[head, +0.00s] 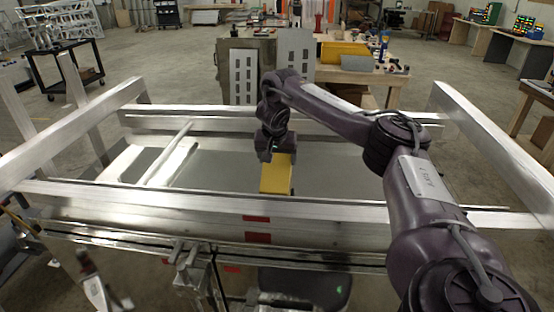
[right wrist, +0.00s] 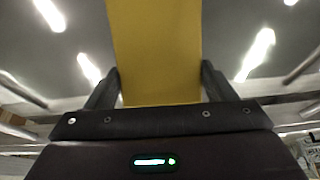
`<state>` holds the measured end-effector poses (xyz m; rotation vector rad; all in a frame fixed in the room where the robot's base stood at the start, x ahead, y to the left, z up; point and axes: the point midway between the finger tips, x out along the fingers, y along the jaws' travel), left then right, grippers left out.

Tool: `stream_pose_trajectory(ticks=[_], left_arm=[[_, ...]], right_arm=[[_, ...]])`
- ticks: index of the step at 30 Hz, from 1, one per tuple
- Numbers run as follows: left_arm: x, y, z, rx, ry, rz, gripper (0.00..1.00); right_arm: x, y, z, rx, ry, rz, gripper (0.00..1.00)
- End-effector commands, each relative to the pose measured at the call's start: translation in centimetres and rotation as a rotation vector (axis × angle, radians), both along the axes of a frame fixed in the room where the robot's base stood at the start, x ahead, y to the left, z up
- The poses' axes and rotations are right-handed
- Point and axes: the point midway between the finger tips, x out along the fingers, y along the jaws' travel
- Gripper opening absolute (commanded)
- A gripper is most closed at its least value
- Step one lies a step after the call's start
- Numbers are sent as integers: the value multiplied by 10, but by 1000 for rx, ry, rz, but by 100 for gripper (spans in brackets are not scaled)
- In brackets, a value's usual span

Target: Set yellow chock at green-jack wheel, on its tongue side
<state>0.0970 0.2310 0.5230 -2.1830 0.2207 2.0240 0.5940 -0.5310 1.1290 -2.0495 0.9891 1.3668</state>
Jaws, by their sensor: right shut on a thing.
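The yellow chock (head: 276,175) is a yellow block held under my right gripper (head: 274,154), above the trailer's grey deck. In the right wrist view the chock (right wrist: 157,50) fills the space between the two dark fingers of the right gripper (right wrist: 160,85), which are shut on it. The chock's lower end in the head view lies close to the near rail, and I cannot tell whether it touches anything. My left gripper is not in view. I cannot make out a wheel or a green jack in these frames.
The aluminium trailer frame (head: 120,193) spans the view, with a near rail, side rails and a far rail. A workbench (head: 362,75) with a yellow box stands behind it. A black cart (head: 66,75) stands at the far left.

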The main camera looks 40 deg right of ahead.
Motion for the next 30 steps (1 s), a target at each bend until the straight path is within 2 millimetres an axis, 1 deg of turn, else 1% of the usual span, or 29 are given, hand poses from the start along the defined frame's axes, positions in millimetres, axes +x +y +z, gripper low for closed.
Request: stream_pose_trajectory(ticks=[3,4,9,17,20,23,24,30], left_arm=[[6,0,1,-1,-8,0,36],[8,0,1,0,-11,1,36],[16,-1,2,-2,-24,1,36],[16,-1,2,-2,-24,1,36],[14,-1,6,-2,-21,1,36],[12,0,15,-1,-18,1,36],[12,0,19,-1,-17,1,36],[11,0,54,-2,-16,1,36]], right_arm=[[0,0,0,0,-2,1,36],[0,0,-1,0,2,1,78],[0,0,-1,0,2,1,99],[0,0,0,1,1,1,99],[-1,2,7,0,1,2,99],[-4,6,22,0,-1,4,99],[-5,8,30,-1,-3,4,99],[-15,20,73,-2,-3,5,99]])
